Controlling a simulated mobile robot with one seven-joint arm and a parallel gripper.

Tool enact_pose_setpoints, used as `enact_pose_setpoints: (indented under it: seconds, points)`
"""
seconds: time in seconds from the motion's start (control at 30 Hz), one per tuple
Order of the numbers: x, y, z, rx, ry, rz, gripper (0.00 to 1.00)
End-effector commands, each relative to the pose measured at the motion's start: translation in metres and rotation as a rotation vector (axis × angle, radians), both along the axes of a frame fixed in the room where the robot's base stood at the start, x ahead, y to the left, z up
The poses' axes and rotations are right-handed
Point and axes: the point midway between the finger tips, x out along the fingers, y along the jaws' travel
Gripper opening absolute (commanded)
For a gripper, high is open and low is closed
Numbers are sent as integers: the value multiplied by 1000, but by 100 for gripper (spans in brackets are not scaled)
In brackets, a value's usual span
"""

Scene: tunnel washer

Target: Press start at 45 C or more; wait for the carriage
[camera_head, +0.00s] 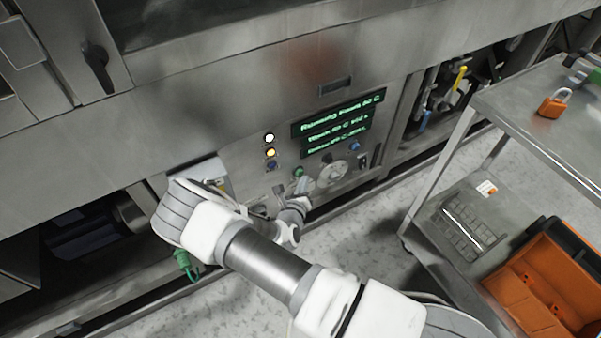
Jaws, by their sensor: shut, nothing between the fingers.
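The control panel (236,163) is on the washer's steel front. Its dark display (340,122) has green lines; the top line seems to read "Running" and "60 C", and the lower lines are too blurred to read surely. A green button (298,171) sits below the display. My gripper (303,186) is shut and empty, just below the green button; I cannot tell whether it touches. A round pale dial (332,173) is to its right. A white lamp (269,138) and an amber lamp (271,153) look lit. I cannot make out a carriage.
A steel cart (520,100) stands at the right, with an orange padlock (554,103) on top and an orange bin (545,300) on its lower shelf. Pipes with a yellow handle (460,78) show in an open bay. A green plug (183,262) hangs below my arm.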

Motion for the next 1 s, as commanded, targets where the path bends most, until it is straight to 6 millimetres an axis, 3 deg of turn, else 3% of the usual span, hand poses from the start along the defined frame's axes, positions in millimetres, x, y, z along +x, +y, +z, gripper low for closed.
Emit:
enact_pose_setpoints:
  seconds: [0.47,1.0]
  points:
    - [-7,-6,1,-1,2,-1,0]
    - [-45,-31,1,-1,1,-1,0]
